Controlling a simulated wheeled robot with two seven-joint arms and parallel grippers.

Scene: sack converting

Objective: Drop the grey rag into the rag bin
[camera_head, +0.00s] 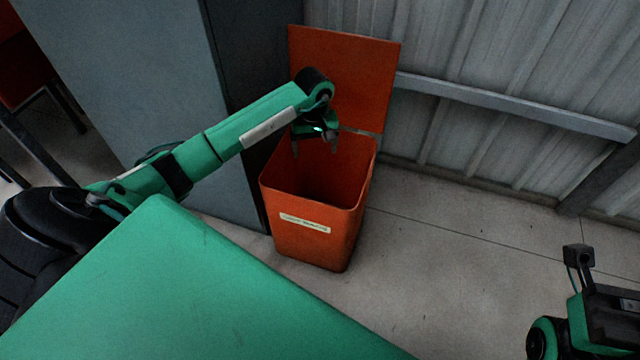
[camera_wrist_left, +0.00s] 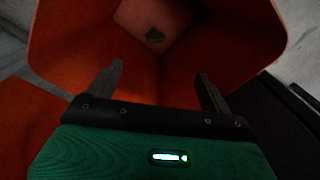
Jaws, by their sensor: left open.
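The rag bin is an orange open-topped bin (camera_head: 312,245) with a pale label on its front and its lid (camera_head: 345,75) standing up at the back. My left gripper (camera_head: 315,148) is over the bin's mouth, pointing down. In the left wrist view my left gripper (camera_wrist_left: 160,72) has its fingers spread with nothing between them. The head view does not show the bin's floor. Part of my right arm shows at the lower right, its fingers not visible.
A grey cabinet (camera_head: 130,80) stands close on the left of the bin. A corrugated metal wall (camera_head: 480,60) with a rail (camera_head: 510,105) is behind it. The concrete floor (camera_head: 440,250) to the right of the bin is clear.

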